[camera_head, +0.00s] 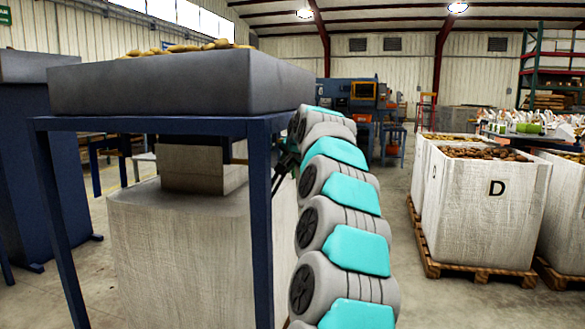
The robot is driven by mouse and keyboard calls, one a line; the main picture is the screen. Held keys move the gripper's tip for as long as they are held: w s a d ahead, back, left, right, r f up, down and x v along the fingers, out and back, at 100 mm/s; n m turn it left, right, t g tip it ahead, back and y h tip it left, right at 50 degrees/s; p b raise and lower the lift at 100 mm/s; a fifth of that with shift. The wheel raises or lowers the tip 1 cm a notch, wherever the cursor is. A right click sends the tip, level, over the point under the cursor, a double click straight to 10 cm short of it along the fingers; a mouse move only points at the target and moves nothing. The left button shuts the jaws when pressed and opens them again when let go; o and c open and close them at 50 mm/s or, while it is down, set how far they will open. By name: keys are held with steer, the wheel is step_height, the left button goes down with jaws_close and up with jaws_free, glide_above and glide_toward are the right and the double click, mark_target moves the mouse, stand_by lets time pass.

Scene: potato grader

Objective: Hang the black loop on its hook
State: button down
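My arm reaches up and away along the right side of a blue-legged stand. My gripper (284,168) shows only as a small dark shape beside the stand's right front leg (260,220). The leg and my arm hide most of it, and I cannot tell whether it is open or shut. I cannot make out the black loop or its hook. Either may be hidden behind the leg or my arm, or be too small to tell from the dark gripper parts.
The stand bears a grey tray (180,92) with potatoes (185,47) on top. A large pale sack (175,255) stands beneath it. White crates (478,215) of produce sit on pallets at right. Open floor (400,250) lies between my arm and the crates.

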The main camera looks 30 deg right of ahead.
steer(key=shift+w+a+r, duration=0.2)
steer(key=shift+w+a, duration=0.05)
steer(key=shift+a, duration=0.05)
steer(key=c, duration=0.8)
jaws_free()
steer(key=shift+f, duration=0.1)
steer(key=shift+c, duration=0.2)
steer(key=shift+s, duration=0.1)
steer(key=v, duration=0.7)
steer(key=shift+s+b, duration=0.2)
steer(key=shift+b, duration=0.25)
steer(key=shift+a+r, duration=0.1)
steer(key=shift+r, duration=0.1)
steer(key=shift+c, duration=0.2)
